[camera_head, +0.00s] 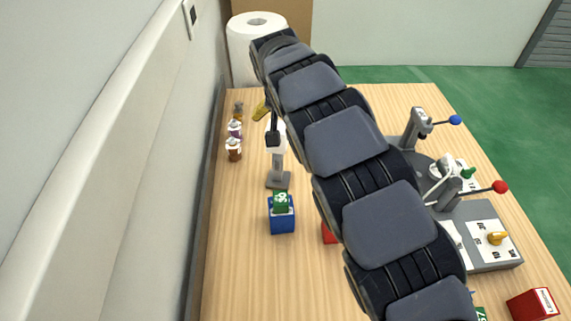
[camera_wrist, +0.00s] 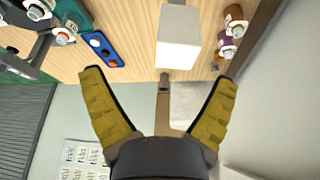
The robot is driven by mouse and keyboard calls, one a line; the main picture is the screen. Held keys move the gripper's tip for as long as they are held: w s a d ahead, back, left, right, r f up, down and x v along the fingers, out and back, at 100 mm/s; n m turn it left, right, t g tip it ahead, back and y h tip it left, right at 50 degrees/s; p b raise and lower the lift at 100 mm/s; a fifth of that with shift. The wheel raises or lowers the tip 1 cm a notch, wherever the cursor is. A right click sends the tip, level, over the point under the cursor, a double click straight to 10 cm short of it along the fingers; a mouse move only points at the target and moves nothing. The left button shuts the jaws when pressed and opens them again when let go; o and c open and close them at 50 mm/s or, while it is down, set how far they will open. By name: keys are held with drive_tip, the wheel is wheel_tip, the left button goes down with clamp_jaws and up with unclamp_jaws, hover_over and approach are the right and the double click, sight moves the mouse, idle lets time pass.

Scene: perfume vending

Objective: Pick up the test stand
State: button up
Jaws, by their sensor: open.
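The test stand appears to be the grey stand (camera_head: 278,164) with a flat base, an upright post and a white upper part, standing on the wooden table behind the blue box. Its white block-shaped top (camera_wrist: 179,40) shows in the wrist view, ahead of and apart from my fingertips. My gripper (camera_wrist: 160,80) is open, with its two yellow fingers spread wide and nothing between them. In the head view my gripper (camera_head: 266,118) is at the stand's upper part, partly hidden by my arm. I cannot tell the exact gap there.
Small bottles (camera_head: 234,149) stand left of the stand, near the wall. A blue box (camera_head: 282,220) with a green tag is in front. A white roll (camera_head: 256,50) stands behind. Grey lever devices (camera_head: 480,240) and a red box (camera_head: 533,304) are on the right. The front-left table is clear.

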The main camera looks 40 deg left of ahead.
drive_tip(key=shift+s+a+f, duration=0.25)
drive_tip(key=shift+a+f, duration=0.1)
drive_tip(key=shift+a, duration=0.15)
drive_tip(key=shift+s+a+f, duration=0.2)
drive_tip(key=shift+a+f, duration=0.15)
drive_tip(key=shift+a, duration=0.15)
hover_over(278, 156)
drive_tip(key=w+a, duration=0.1)
drive_tip(key=w, duration=0.1)
drive_tip(key=shift+s+a+f, duration=0.1)
drive_tip(key=shift+f, duration=1.5)
drive_tip(key=shift+s+a+f, duration=0.1)
drive_tip(key=shift+f, duration=1.5)
drive_tip(key=c, duration=1.1)
